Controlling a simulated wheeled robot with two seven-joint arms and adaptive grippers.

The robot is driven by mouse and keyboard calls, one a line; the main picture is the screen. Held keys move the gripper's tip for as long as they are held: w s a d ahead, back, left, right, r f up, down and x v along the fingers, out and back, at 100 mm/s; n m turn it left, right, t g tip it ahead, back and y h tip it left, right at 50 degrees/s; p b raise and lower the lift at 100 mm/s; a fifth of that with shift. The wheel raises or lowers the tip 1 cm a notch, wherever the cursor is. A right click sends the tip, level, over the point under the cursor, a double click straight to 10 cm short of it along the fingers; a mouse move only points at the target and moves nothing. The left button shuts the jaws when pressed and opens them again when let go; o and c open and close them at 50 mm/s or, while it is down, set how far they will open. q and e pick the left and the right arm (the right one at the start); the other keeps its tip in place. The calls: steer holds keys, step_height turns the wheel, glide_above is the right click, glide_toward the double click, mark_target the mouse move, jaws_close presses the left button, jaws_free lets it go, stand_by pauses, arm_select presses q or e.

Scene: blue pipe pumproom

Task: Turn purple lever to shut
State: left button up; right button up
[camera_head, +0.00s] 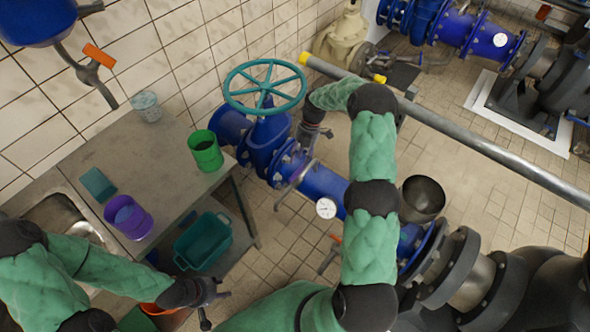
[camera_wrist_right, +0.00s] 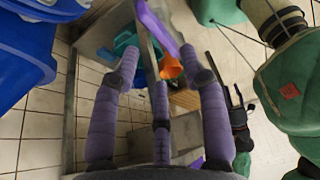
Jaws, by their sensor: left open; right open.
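A long purple piece that looks like the purple lever (camera_wrist_right: 156,27) shows at the top of the right wrist view, just beyond and between my right gripper's fingertips (camera_wrist_right: 159,58). Its mount is not clear there. In the head view, a pale lever (camera_head: 296,184) lies across the blue pipe (camera_head: 318,182); its colour is hard to tell. My right gripper (camera_head: 311,131) is open, above the pipe beside the blue valve body, partly hidden by its own arm. I cannot tell whether it touches the lever. My left gripper (camera_head: 208,299) is open and empty at lower left, below the table.
A teal handwheel (camera_head: 264,87) tops the blue valve close to my right gripper. The grey table (camera_head: 158,160) at left carries a green bucket (camera_head: 206,150) and a purple bucket (camera_head: 128,216). A teal tub (camera_head: 203,240) sits below. A grey pipe (camera_head: 480,148) crosses at right.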

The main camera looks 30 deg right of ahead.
mark_target(296, 171)
steer(key=b+x, duration=0.1)
steer(key=x, duration=0.5)
jaws_close()
